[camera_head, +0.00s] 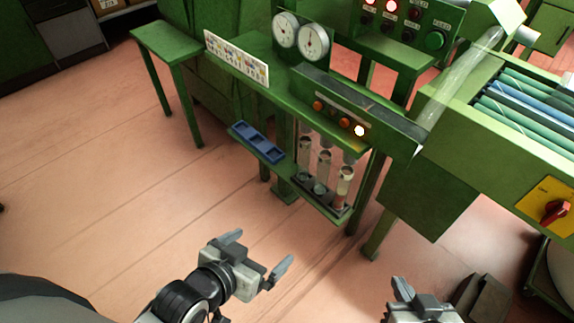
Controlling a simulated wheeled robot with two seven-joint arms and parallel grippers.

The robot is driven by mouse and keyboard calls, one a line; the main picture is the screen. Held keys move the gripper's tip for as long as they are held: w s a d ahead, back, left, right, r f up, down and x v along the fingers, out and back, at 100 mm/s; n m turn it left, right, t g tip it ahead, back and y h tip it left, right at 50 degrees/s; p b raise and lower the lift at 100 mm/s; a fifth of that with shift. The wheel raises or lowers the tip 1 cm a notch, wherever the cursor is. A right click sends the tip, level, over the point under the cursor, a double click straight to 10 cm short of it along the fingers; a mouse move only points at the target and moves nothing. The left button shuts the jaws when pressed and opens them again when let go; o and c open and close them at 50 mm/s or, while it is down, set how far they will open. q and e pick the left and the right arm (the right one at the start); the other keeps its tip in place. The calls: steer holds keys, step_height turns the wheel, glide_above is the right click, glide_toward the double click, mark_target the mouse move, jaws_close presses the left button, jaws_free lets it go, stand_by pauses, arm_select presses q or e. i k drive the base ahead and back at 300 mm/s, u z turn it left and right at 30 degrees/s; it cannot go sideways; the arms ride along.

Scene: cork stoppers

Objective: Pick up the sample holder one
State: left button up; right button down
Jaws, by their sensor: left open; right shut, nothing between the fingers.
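Several slim glass sample holders stand in a row at the green machine's low shelf: a left one (304,152), a middle one (323,168) and a right one (345,183). The right one has a brownish content or top; I cannot tell which is holder one. My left gripper (258,252) is open and empty, with its fingers spread, below and left of the holders in the picture, apart from them. My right gripper (402,286) is shut and empty at the bottom edge, below and right of the holders; part of it is cut off.
A blue tray (258,142) with compartments sits on the shelf left of the holders. Above are a panel with orange lamps (344,123) and two dial gauges (301,37). Green machine legs (376,236) stand to the right. The floor (110,180) at left is clear.

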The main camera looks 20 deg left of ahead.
mark_target(346, 173)
steer(key=u, duration=2.55)
steer(key=i, duration=1.55)
steer(key=z, duration=2.95)
steer(key=i, duration=0.5)
steer(key=z, duration=0.15)
